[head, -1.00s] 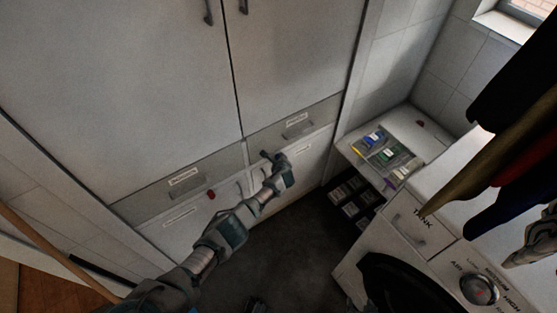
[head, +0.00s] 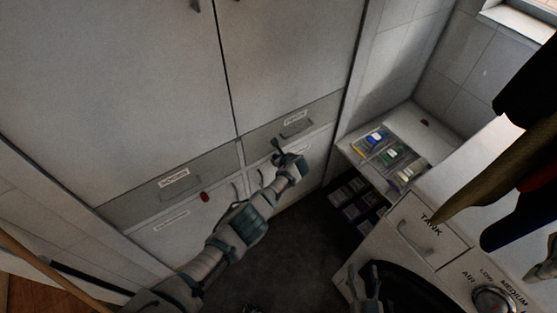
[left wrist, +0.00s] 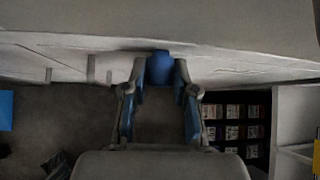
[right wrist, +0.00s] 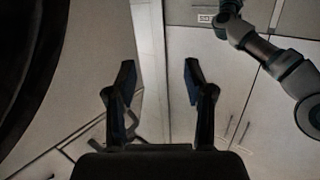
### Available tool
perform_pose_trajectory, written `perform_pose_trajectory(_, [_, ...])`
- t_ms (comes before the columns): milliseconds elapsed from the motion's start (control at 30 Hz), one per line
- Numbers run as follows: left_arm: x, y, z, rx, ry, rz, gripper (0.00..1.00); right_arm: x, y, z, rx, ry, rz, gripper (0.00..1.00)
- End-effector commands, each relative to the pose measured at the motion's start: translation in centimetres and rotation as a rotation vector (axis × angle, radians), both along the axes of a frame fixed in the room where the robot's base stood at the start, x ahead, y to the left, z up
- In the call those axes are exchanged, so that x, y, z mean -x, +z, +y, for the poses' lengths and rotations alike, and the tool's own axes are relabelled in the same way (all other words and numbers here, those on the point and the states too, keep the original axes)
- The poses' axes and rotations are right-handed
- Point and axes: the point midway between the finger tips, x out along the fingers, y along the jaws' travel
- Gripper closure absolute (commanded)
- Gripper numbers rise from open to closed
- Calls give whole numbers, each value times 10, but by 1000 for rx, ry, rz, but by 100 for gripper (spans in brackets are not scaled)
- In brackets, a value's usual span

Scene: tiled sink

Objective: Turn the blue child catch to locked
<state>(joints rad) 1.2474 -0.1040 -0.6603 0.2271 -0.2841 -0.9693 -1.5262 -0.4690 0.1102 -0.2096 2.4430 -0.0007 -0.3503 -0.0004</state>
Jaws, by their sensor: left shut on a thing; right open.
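In the left wrist view the blue child catch (left wrist: 160,68) sits on the pale cupboard front, between the fingertips of my left gripper (left wrist: 161,80). The fingers are shut on it from both sides. In the head view my left gripper (head: 279,149) is against the lower right cupboard door, just under the grey drawer strip; there the catch is hidden by the gripper, and its turn angle cannot be told. My right gripper (head: 364,272) is open and empty in front of the washing machine; its spread fingers also show in the right wrist view (right wrist: 158,78).
A red catch (head: 205,197) is on the left lower cupboard. The washing machine (head: 452,250) stands at the right, with dark clothes (head: 525,150) hanging over it. A tray of coloured packets (head: 388,150) lies on the shelf behind. Dark floor (head: 290,245) between is clear.

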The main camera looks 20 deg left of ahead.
Motion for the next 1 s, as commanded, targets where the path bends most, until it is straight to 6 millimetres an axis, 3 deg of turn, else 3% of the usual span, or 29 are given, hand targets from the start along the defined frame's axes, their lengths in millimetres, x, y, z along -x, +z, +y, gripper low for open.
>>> perform_pose_trajectory(300, [2, -5, -3, 7, -2, 5, 100, -1, -1, 0, -1, 0, 0, 47])
perform_pose_trajectory(333, [2, -5, -3, 7, -2, 5, 65, -1, -1, 0, -1, 0, 0, 47])
perform_pose_trajectory(400, [1, -4, -3, 6, -2, 3, 48, -1, -1, 0, -1, 0, 1, 47])
perform_pose_trajectory(1000, [3, 7, -8, 2, -2, -5, 47, 1, 0, 0, 1, 0, -1, 47])
